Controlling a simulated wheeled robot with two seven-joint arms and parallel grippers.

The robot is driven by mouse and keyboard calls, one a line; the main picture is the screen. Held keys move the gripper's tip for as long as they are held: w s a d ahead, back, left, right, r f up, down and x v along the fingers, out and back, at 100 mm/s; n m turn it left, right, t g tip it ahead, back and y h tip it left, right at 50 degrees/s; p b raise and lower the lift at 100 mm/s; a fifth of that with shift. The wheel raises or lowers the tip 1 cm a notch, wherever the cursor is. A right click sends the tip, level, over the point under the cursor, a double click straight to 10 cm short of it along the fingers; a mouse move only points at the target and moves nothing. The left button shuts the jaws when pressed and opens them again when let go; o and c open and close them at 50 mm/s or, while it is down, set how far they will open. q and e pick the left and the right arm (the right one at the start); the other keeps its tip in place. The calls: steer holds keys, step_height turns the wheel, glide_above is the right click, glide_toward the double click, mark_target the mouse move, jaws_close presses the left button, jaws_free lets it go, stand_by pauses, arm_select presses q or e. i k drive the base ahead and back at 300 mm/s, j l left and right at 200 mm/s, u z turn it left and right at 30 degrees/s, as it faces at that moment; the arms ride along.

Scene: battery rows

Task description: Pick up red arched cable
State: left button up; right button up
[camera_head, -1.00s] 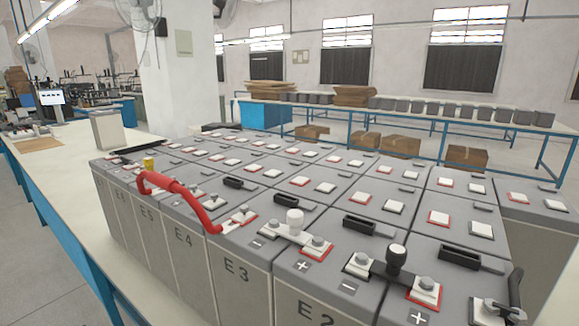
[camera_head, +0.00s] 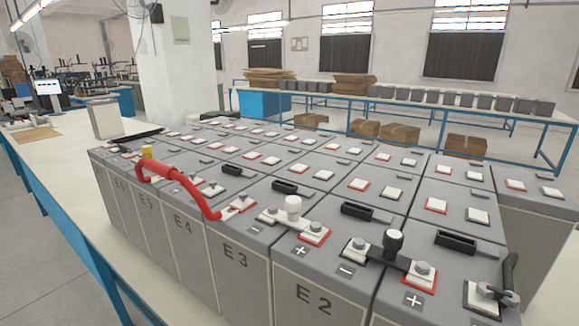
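The red arched cable (camera_head: 177,179) is at the left of the near battery row in the head view. It arches over the tops of the batteries marked E5 and E4. Its right end comes down beside a terminal near the E3 battery (camera_head: 234,258). Its left end comes down near a small yellow piece (camera_head: 147,152). Neither of my grippers is in view.
Rows of grey batteries fill the middle and right. A white-knobbed connector (camera_head: 293,208) and a black-knobbed connector (camera_head: 393,240) stand right of the cable. A black cable (camera_head: 509,272) is at the far right. Bare tabletop (camera_head: 72,190) lies at the left.

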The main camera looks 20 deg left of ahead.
mark_target(168, 172)
steer(key=u, duration=1.35)
steer(key=j+z, duration=0.35)
